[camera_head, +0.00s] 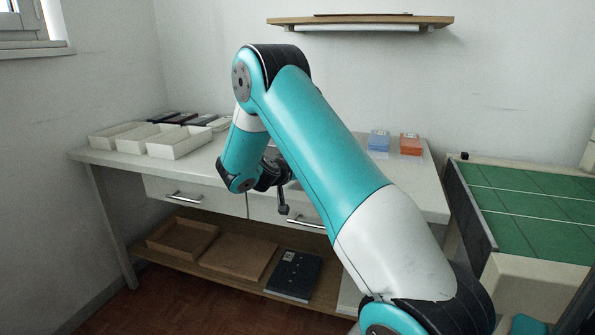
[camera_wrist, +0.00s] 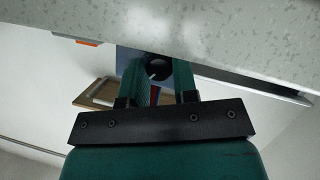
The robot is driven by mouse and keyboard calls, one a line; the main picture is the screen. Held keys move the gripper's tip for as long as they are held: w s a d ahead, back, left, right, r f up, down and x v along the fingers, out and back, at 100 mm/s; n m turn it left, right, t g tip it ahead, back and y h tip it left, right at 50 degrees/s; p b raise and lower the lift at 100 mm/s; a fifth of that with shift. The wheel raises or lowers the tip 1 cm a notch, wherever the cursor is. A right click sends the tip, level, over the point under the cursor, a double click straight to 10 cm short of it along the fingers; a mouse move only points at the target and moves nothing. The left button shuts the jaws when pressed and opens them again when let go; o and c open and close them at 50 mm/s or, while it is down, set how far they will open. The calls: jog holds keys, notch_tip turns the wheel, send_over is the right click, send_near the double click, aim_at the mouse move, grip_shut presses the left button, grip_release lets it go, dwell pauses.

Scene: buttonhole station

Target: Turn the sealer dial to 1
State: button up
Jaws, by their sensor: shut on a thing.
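In the wrist view, the dial (camera_wrist: 155,69) is a round black knob with a short white mark on it. It sits on a blue-grey panel (camera_wrist: 127,60), the visible part of the sealer. My gripper (camera_wrist: 157,76) has a green finger on each side of the dial and is shut on it. The dial's numbers cannot be read, so I cannot tell its setting. In the head view, my arm hides the dial and most of the sealer's place on the bench, and my fingertips are not clearly visible.
White trays (camera_head: 182,144) stand at the bench's left. A blue box (camera_head: 378,140) and an orange box (camera_head: 410,144) stand at the right. A wall shelf (camera_head: 360,20) hangs above. Wooden trays and a black item (camera_head: 294,274) lie on the lower shelf.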

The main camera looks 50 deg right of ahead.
jog(key=shift+f+n+g, duration=0.1)
jog(key=shift+n+g, duration=0.2)
dwell(0.4)
jog(key=o, duration=0.9)
